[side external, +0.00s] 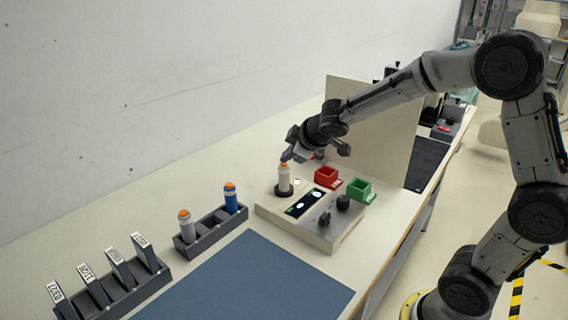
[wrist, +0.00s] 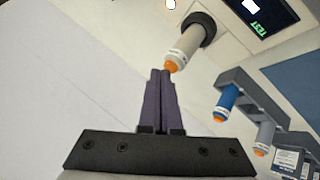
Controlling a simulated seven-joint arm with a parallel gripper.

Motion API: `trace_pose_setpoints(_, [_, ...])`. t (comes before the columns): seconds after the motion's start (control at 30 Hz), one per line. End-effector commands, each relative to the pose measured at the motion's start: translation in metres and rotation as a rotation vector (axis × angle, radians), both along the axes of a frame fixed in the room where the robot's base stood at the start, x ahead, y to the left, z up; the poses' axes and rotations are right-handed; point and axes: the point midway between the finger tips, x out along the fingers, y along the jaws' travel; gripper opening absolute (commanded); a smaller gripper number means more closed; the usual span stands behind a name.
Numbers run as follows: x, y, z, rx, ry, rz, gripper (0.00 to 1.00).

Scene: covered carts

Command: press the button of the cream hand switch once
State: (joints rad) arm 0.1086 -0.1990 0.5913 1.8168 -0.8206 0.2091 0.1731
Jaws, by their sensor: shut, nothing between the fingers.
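The cream hand switch (side external: 284,179) stands upright in a round black holder (side external: 284,191) on the beige console, with its orange button (side external: 284,165) on top. In the wrist view the cream switch (wrist: 187,46) shows its orange button (wrist: 171,67) right beside my fingertips. My gripper (side external: 288,156) is shut and empty, with its dark purple fingers (wrist: 160,75) together. The tips are close to the button's side; whether they touch it I cannot tell.
A grey rack (side external: 212,232) holds a blue switch (side external: 231,199) and a grey switch (side external: 186,227), both orange-topped. An upright panel (side external: 375,135) stands behind.

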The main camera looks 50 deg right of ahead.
Motion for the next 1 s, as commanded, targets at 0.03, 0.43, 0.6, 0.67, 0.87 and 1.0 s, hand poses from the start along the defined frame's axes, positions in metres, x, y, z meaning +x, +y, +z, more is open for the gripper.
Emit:
trace_pose_setpoints(0.03, [0.0, 0.0, -0.001, 0.0, 0.0, 0.0, 0.0])
trace_pose_setpoints(0.43, [0.0, 0.0, -0.005, 0.0, 0.001, -0.001, 0.0])
trace_pose_setpoints(0.6, [0.0, 0.0, -0.005, 0.0, 0.002, -0.001, 0.0])
trace_pose_setpoints(0.67, [0.0, 0.0, -0.005, 0.001, 0.002, -0.001, 0.0])
trace_pose_setpoints(0.87, [0.0, 0.0, 0.004, 0.0, 0.001, -0.001, 0.0])
trace_pose_setpoints(1.0, [0.0, 0.0, 0.01, 0.0, 0.002, -0.001, 0.0])
